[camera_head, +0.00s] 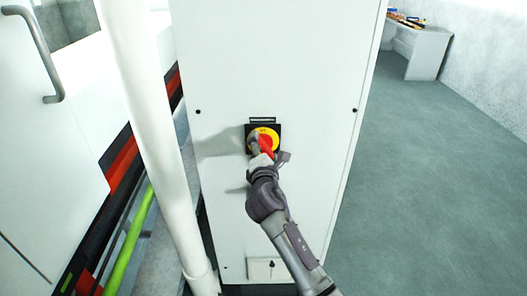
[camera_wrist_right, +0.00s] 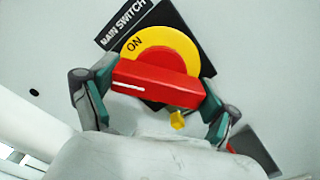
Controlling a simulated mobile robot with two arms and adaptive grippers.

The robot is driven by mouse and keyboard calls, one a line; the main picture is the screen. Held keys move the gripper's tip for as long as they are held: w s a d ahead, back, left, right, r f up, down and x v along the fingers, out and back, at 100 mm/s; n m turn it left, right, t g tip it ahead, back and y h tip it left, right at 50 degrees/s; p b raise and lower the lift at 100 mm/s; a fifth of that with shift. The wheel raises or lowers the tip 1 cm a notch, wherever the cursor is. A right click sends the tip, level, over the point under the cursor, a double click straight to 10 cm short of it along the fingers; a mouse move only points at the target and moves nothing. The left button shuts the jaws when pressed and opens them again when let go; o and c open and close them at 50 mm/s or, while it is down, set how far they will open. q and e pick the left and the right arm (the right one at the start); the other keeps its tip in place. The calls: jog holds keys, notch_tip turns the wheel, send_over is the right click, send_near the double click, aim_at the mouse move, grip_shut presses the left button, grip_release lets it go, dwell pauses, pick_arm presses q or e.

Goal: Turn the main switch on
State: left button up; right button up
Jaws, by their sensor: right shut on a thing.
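The main switch is a red rotary handle (camera_head: 266,143) on a yellow disc (camera_head: 272,134) with a black backing plate, mounted on the front of a white cabinet. In the right wrist view the red handle (camera_wrist_right: 158,84) lies across the yellow disc (camera_wrist_right: 186,45), where the word "ON" is readable. My right gripper (camera_wrist_right: 152,95) has one finger at each end of the red handle and is shut on it. In the head view my right gripper (camera_head: 262,148) covers part of the switch. My left gripper is in neither view.
The white cabinet (camera_head: 270,60) fills the middle. A white pipe (camera_head: 150,120) stands to its left, beside a panel with a grey handle (camera_head: 45,60). A desk (camera_head: 424,45) stands at the back right. The green floor (camera_head: 430,190) on the right is clear.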

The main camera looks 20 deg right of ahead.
jog(key=m+b, duration=0.1)
jog(key=m, duration=0.3)
jog(key=shift+f+b, duration=0.2)
jog(key=shift+b, duration=0.2)
jog(key=shift+m+b, duration=0.45)
jog(key=shift+m, duration=0.75)
jog(key=o, duration=0.9)
jog(key=shift+r, duration=0.1)
jog(key=v, duration=1.2)
